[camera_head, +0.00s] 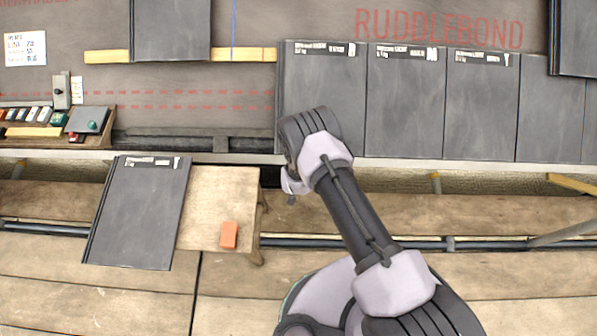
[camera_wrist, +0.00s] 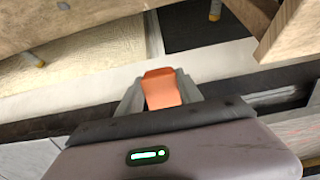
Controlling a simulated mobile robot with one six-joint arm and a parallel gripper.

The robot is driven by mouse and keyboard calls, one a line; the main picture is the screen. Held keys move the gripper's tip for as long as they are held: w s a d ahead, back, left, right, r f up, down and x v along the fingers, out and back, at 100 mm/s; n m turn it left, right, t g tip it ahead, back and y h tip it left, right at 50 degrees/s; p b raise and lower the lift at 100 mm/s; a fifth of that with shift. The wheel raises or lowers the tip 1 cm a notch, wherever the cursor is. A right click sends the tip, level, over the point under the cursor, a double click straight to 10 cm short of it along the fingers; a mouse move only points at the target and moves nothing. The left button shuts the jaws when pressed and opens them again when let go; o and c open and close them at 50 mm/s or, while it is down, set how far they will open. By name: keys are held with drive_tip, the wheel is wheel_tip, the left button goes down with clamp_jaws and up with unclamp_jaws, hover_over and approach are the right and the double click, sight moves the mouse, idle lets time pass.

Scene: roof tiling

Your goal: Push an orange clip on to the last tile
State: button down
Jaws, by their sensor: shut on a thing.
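In the wrist view my gripper (camera_wrist: 160,96) is shut on an orange clip (camera_wrist: 161,83), which shows between its two grey fingers. In the head view my gripper (camera_head: 291,187) is near the lower left corner of the leftmost tile (camera_head: 318,90) in the laid row. That dark grey tile has a white label strip along its top; my arm covers its lower part. The held clip is hidden in the head view. I cannot tell whether the clip touches the tile.
A wooden table (camera_head: 215,190) below the roof edge carries dark tiles (camera_head: 138,212) and an orange block (camera_head: 229,235). A rack of small blocks (camera_head: 90,123) is at left. More laid tiles (camera_head: 405,105) run to the right. Bare membrane (camera_head: 190,100) lies left of the row.

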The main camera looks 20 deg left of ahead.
drive_tip(key=shift+w+a+r+b, duration=0.2)
drive_tip(key=shift+w+r, duration=0.1)
drive_tip(key=shift+w, duration=0.2)
drive_tip(key=shift+w+a+r+b, duration=0.15)
drive_tip(key=shift+w+r, duration=0.15)
drive_tip(key=shift+w, duration=0.2)
idle(1.1)
drive_tip(key=shift+d, duration=0.1)
drive_tip(key=c, duration=0.7)
unclamp_jaws()
drive_tip(key=p+v, duration=0.6)
drive_tip(key=v, duration=0.1)
drive_tip(key=shift+s, duration=0.1)
